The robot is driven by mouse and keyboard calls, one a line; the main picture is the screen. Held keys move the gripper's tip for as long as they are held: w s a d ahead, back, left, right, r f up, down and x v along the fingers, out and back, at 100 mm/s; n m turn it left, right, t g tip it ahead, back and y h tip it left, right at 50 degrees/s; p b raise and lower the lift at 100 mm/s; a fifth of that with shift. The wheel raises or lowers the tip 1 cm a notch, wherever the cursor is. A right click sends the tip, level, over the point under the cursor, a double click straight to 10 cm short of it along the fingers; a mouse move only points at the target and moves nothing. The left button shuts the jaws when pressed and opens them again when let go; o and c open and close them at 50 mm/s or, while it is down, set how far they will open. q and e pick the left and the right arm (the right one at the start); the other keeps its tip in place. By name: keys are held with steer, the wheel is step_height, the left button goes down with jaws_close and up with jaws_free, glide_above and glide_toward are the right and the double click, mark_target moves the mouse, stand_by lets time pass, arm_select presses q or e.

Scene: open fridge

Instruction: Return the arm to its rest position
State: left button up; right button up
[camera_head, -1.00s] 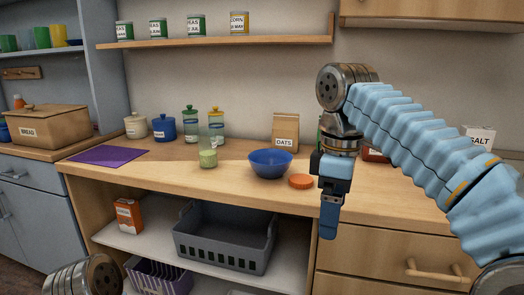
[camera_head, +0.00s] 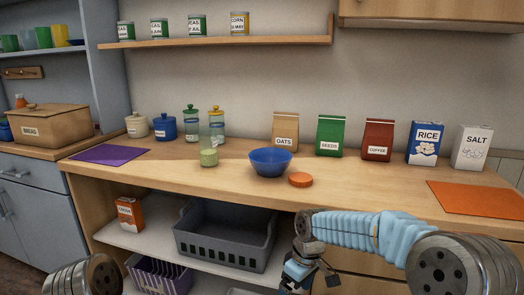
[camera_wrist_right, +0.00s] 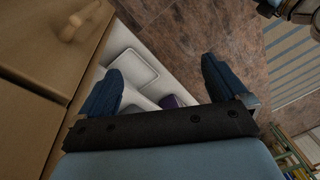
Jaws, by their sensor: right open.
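My right arm in its blue sleeve (camera_head: 365,232) is folded low at the front right of the head view, below the counter top. My right gripper (camera_head: 296,284) hangs in front of the lower shelf, near the picture's bottom edge. In the right wrist view its two blue fingers (camera_wrist_right: 158,90) are spread wide with nothing between them. Past the fingers are the floor and the pale lower shelf. At the bottom left of the head view a metal joint of my left arm shows; the left gripper is out of sight.
A grey basket (camera_head: 222,247) sits on the shelf below. Drawers with a handle (camera_wrist_right: 75,27) stand close to the right gripper. The floor (camera_wrist_right: 185,42) is clear.

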steer(key=s+f+m+y, duration=0.1)
steer(key=s+f+m, duration=0.3)
steer(key=f, duration=1.2)
steer(key=s+d+f+m, duration=0.1)
steer(key=s+f+m, duration=0.2)
steer(key=s+f, duration=0.3)
steer(key=s+d+f+m+t+y, duration=0.1)
steer(key=s+f+m, duration=0.3)
steer(key=s, duration=0.8)
step_height(320, 180, down, 2)
steer(key=shift+s+f, duration=0.2)
steer(key=shift+s, duration=0.05)
